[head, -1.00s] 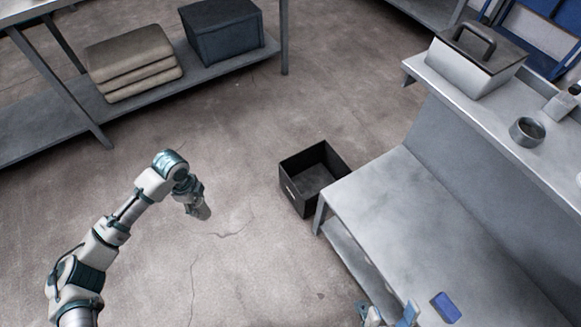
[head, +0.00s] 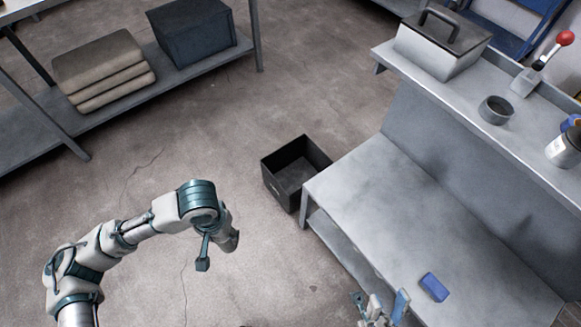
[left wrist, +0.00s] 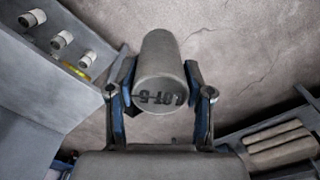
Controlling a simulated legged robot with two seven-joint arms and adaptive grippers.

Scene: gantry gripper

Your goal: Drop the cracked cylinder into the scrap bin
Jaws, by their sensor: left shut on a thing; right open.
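A grey cylinder (left wrist: 160,70) marked LOT-5 on its end face is held between the blue-sided fingers of my left gripper (left wrist: 158,88) in the left wrist view. No crack shows on the side facing that camera. In the head view my left gripper (head: 218,250) hangs over the floor, left of and nearer than the bin; the wrist partly hides it and the cylinder cannot be made out clearly. The scrap bin (head: 279,190), a black open box, stands on the floor beside the bench and looks empty. My right gripper (head: 382,304) is open at the bottom edge, over the bench.
The metal bench (head: 375,205) holds a blue block (head: 434,287). Its upper shelf carries a lidded box (head: 440,50), a grey cup (head: 496,110) and a jar (head: 563,150). A low rack at the left holds folded pads (head: 105,75) and a dark crate (head: 195,35). The middle floor is clear.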

